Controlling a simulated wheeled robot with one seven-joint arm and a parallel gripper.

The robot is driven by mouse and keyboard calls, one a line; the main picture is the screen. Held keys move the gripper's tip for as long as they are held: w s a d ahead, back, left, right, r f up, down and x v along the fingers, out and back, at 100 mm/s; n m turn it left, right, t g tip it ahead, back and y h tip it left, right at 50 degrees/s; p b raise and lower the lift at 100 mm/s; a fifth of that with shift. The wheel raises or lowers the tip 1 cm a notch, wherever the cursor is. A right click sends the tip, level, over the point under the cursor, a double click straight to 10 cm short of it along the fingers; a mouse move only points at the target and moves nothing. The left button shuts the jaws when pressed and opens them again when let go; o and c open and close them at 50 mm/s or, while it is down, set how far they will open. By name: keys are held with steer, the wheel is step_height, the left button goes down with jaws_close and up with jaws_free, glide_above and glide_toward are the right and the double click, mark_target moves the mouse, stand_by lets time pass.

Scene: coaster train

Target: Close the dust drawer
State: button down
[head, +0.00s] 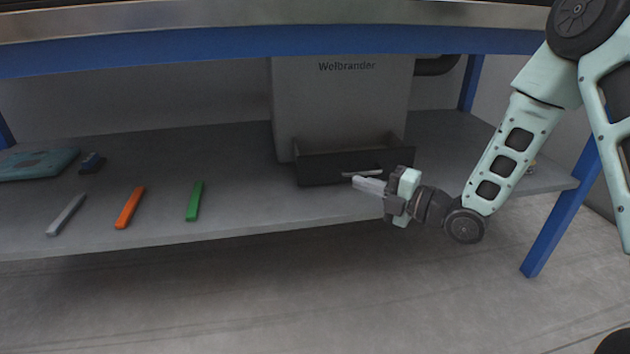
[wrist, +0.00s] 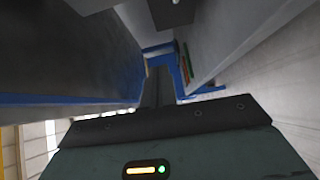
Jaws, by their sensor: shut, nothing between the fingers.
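The dust drawer (head: 322,169) is a dark, open-topped box at the foot of the grey Welbrander unit (head: 340,100) in the head view. It stands pulled out toward the front of the shelf, with a light bar handle (head: 361,173) on its front. My gripper (head: 358,182) is shut and empty. Its fingertips are just in front of the drawer face, near the handle; I cannot tell whether they touch it. In the wrist view, my gripper (wrist: 158,88) shows as a dark narrow shape, and the drawer is not clearly made out.
The drawer rests over a grey shelf (head: 240,215) below a blue-edged bench. Grey (head: 66,215), orange (head: 129,207) and green (head: 194,201) bars lie to the left, with a teal item (head: 38,165) farther left. A blue leg (head: 565,220) stands right of my gripper.

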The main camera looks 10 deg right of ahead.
mark_target(308, 158)
steer(key=b+x, duration=0.4)
steer(key=x, duration=0.6)
steer(key=shift+w+f, duration=0.1)
steer(key=shift+w, duration=0.05)
steer(key=w+b, duration=0.1)
steer(key=w, duration=0.1)
steer(key=shift+w+d, duration=0.1)
steer(key=shift+w, duration=0.8)
